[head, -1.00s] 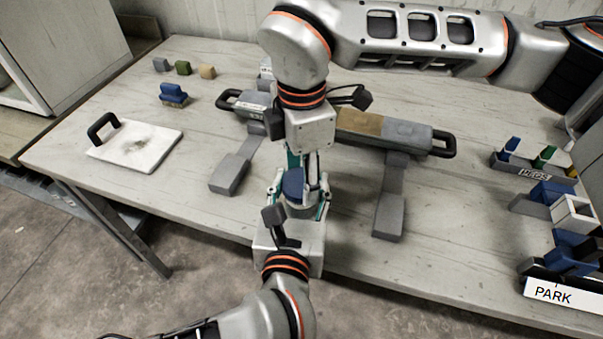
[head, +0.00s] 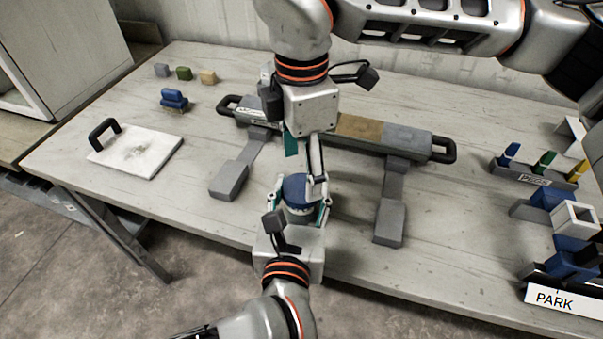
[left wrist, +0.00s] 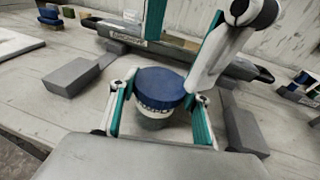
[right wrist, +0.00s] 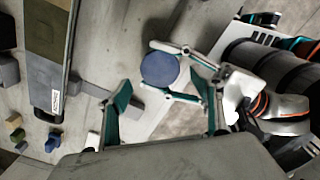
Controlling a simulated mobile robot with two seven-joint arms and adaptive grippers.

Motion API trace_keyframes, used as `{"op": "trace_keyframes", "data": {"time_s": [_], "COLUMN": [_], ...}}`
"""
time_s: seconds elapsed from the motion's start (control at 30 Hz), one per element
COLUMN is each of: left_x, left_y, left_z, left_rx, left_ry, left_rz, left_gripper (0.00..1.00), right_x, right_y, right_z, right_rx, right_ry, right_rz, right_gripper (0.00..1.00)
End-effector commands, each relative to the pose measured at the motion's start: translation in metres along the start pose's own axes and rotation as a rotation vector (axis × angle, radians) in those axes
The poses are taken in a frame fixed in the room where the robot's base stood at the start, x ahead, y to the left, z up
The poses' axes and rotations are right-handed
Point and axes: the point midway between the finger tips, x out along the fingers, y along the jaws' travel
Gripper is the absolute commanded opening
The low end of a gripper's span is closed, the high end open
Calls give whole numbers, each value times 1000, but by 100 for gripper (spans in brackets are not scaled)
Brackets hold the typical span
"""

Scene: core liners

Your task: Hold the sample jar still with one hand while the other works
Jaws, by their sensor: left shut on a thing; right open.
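My left gripper (head: 300,205) is shut around the jar's sides, one teal-backed finger on each side. The lid also shows from above in the right wrist view (right wrist: 160,69). My right gripper (head: 304,167) comes down from above, just behind the jar. Its fingers are spread and empty. One fingertip overlaps the lid in the head view; I cannot tell whether it touches.
Behind the jar lies a long grey core tray (head: 385,134) with black end handles and two grey feet. A white board (head: 135,152) with a black handle lies left. Small blocks and a blue brush (head: 173,99) sit back left. A marker rack (head: 533,174) and PARK sign (head: 563,300) stand right.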

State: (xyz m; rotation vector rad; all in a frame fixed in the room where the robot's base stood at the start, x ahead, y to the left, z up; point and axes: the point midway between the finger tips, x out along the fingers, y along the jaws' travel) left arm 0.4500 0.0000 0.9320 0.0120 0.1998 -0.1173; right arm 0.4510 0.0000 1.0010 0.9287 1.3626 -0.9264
Motion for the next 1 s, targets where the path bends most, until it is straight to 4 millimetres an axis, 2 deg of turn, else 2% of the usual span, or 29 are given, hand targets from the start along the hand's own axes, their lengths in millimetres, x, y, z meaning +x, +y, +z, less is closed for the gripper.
{"op": "trace_keyframes", "data": {"time_s": [0.2,0.23,0.3,0.67,0.77,1.0], "left_x": [0,0,0,-3,-12,-51], "left_y": [0,0,0,0,-1,0], "left_z": [0,0,0,-1,-2,-1], "left_rx": [0,0,0,-1,-1,-3], "left_ry": [0,0,0,1,3,4], "left_rz": [0,0,0,-1,-3,-2], "left_gripper": [0,54,66,66,66,66], "right_x": [-1,-1,-1,0,0,0], "right_y": [0,0,0,0,0,0], "right_z": [0,0,0,0,0,0], "right_rx": [0,0,0,1,1,1], "right_ry": [0,0,0,0,0,0], "right_rz": [-2,-2,-2,-2,-2,-2], "right_gripper": [65,65,65,65,65,65]}}
